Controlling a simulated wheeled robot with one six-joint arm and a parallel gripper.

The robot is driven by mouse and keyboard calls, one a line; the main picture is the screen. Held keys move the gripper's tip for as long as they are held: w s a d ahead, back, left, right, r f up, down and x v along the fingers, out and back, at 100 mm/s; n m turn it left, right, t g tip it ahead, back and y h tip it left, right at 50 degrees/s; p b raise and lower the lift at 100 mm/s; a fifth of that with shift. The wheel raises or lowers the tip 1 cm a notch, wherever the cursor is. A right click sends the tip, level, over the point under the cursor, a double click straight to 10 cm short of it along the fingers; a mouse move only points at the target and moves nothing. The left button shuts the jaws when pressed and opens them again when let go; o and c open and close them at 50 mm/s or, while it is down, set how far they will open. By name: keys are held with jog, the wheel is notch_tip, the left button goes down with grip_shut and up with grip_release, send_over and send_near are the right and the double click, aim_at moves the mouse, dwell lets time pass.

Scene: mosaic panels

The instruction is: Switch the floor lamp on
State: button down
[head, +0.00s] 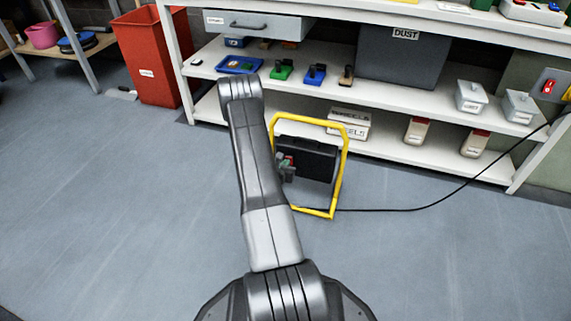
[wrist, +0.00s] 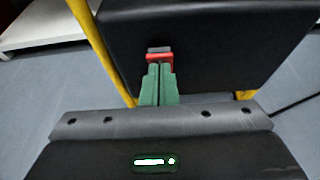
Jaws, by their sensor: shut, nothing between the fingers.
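The floor lamp (head: 307,161) has a black body in a yellow tubular frame and stands on the floor before the shelves. In the wrist view its black back (wrist: 225,45) fills the upper middle. A small red switch (wrist: 158,57) with a grey part above it shows there. My gripper (wrist: 158,72) has green fingers, shut together and empty. Their tips are right at the red switch; I cannot tell whether they press it. In the head view my gripper (head: 284,163) is at the lamp's left side, and my arm hides part of that area. The lamp's lit face is not visible.
A black cable (head: 420,207) runs from the lamp across the floor to a wall socket (head: 552,88) with a red switch. White shelving (head: 395,150) with bins and boxes stands behind. A red bin (head: 150,60) is at the left. The floor at left is clear.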

jog(key=shift+r, duration=0.1)
jog(key=shift+w+d+r+g+p, duration=0.1)
jog(key=shift+w+d+g+p, duration=0.1)
jog(key=shift+g+p, duration=0.35)
jog(key=shift+w+d+r+g+p, duration=0.1)
jog(key=shift+w+g+p, duration=0.05)
jog(key=shift+g+p, duration=0.35)
jog(key=shift+r, duration=0.7)
jog(key=shift+b, duration=0.35)
